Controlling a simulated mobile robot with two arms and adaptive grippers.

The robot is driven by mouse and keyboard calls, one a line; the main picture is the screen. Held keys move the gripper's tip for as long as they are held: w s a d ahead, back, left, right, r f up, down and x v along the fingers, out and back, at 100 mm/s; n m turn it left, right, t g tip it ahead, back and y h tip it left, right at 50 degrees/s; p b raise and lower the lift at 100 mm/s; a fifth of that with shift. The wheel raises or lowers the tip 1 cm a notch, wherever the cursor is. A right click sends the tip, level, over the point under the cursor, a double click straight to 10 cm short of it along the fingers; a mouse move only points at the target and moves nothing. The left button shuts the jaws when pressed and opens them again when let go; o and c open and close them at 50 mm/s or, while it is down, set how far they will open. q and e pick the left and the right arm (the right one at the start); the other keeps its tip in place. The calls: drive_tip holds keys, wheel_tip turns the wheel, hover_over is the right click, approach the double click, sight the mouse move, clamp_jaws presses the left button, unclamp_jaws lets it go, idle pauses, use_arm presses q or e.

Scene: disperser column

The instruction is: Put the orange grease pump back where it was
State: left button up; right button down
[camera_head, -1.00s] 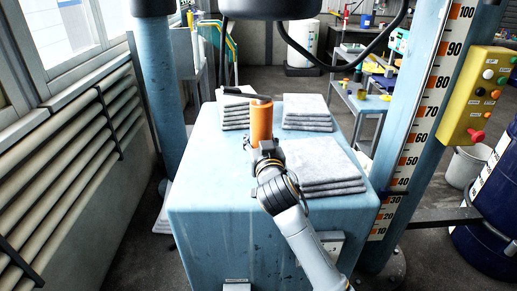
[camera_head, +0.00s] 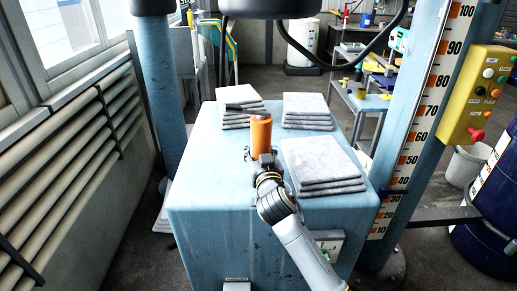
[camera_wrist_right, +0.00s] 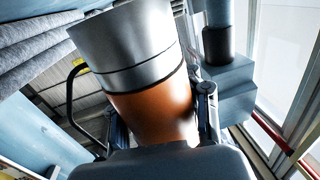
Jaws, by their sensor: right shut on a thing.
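The orange grease pump (camera_head: 261,133) is upright over the blue block-shaped table (camera_head: 215,215), between the grey stacks. I cannot tell whether its base touches the top. My right gripper (camera_head: 259,157) is shut on its lower part from the near side. In the right wrist view the pump's orange body (camera_wrist_right: 150,112) sits between the fingers, with a wide silver metal end (camera_wrist_right: 127,45) beyond. A dark bar shows left of the pump, in front of the back-left stack; I cannot tell if it belongs to the pump. My left gripper is not in view.
Stacks of grey sheets lie back left (camera_head: 236,95), back right (camera_head: 307,106) and right (camera_head: 322,160) on the table top. Its front left is bare. A scale-marked blue post (camera_head: 420,100) rises at right, and a dark machine head (camera_head: 270,8) hangs above.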

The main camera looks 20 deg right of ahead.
drive_tip(key=shift+s+f, duration=0.15)
drive_tip(key=shift+f, duration=0.3)
drive_tip(key=c, duration=0.7)
unclamp_jaws()
drive_tip(key=shift+f, duration=0.3)
drive_tip(key=shift+o, duration=0.2)
drive_tip(key=shift+r, duration=0.1)
drive_tip(key=shift+s+r+p, duration=0.1)
drive_tip(key=shift+r+p, duration=0.25)
drive_tip(key=shift+r, duration=0.15)
drive_tip(key=s, duration=0.3)
drive_tip(key=s+a+b, duration=0.1)
drive_tip(key=s, duration=0.6)
drive_tip(key=shift+a+r, duration=0.2)
drive_tip(key=shift+s+r+b, duration=0.15)
drive_tip(key=shift+s+b, duration=0.15)
drive_tip(key=shift+s, duration=0.45)
